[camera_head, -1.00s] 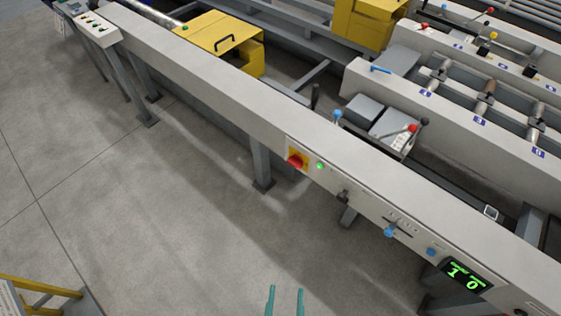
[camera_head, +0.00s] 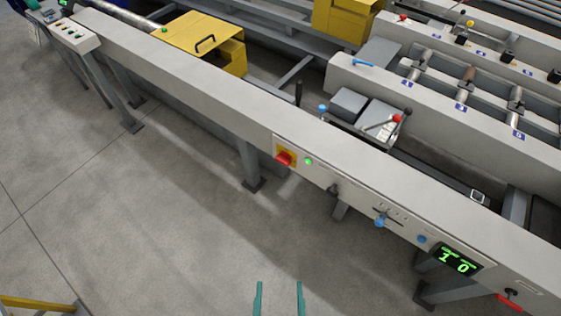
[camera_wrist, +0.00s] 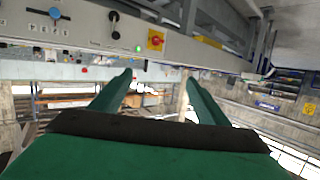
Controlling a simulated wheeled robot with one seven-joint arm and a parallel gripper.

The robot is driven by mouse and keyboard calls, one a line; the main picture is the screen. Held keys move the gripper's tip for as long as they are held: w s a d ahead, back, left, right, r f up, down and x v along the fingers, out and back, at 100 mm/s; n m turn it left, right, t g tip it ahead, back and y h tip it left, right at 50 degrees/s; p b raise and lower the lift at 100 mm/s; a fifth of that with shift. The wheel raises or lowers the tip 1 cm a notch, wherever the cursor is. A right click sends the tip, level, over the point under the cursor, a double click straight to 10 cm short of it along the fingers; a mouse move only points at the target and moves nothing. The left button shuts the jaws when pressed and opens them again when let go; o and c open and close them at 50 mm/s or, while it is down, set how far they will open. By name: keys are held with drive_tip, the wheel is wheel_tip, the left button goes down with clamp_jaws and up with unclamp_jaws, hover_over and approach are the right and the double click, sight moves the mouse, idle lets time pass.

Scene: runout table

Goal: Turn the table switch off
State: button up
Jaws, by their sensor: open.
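The table switch (camera_head: 285,158) is a red rotary knob on a yellow plate, set in the front face of the long grey table. A green lamp (camera_head: 308,161) glows just right of it. In the wrist view the switch (camera_wrist: 156,40) shows at the top middle, with the lit lamp (camera_wrist: 138,48) to its left. My gripper (camera_head: 279,285) is at the bottom middle of the head view, below and apart from the switch. Its two green fingers are spread and empty, and they also show in the wrist view (camera_wrist: 157,75).
The table front (camera_head: 180,85) runs diagonally across the view. Right of the switch are a black knob (camera_head: 333,189), a blue-knobbed lever (camera_head: 380,221) and a green-lit display (camera_head: 457,259). A yellow railing (camera_head: 35,303) stands at the bottom left. The floor before the table is clear.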

drive_tip(key=w+a+f+g, duration=0.2)
drive_tip(key=w+f, duration=0.7)
drive_tip(key=f, duration=0.3)
drive_tip(key=m+g+h, duration=0.2)
drive_tip(key=m+h, duration=0.5)
drive_tip(key=h, duration=0.1)
approach(281, 161)
drive_tip(key=x, duration=0.8)
drive_tip(key=shift+s, duration=0.1)
